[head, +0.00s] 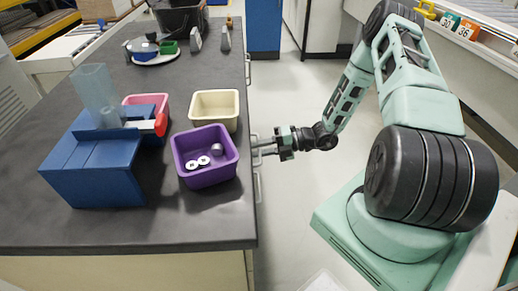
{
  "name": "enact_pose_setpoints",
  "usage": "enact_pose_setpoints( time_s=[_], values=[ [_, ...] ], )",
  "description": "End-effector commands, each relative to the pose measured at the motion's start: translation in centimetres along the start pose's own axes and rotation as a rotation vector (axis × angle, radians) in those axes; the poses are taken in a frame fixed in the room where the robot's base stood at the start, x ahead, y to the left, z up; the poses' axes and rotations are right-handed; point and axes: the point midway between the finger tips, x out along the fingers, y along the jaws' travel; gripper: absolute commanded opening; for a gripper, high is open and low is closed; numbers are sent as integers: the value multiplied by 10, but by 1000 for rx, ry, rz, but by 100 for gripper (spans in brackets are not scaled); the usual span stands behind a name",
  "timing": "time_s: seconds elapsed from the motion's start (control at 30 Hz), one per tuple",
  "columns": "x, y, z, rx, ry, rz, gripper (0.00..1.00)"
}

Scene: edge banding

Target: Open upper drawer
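The dark-topped counter (200,222) fills the left of the head view. Its drawer fronts face right and are mostly hidden under the worktop edge. Grey bar handles stick out along that edge, one (257,185) just nearer than my gripper. My gripper (260,146) reaches left to the counter's right edge, beside the purple bin. Its two fingers show as separate bars with a gap, at handle position. Whether a handle lies between them cannot be told. No drawer is visibly pulled out.
On the counter are a purple bin (207,174) with small parts, a cream bin (214,97), a pink bin (133,99) and a blue fixture (92,178) with a clear tube (92,88). The grey floor (285,95) right of the counter is clear beyond my arm.

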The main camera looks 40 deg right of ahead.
Motion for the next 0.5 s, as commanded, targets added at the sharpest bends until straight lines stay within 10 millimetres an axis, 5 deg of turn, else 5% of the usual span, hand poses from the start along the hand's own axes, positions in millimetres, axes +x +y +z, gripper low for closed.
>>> enact_pose_setpoints(
  time_s=[0.3, 0.4, 0.5],
  values=[
    [3, 0, 0, 0, 0, 0, 26],
    [3, 0, 0, 0, 0, 0, 1],
    [3, 0, 0, 0, 0, 0, 0]
  ],
)
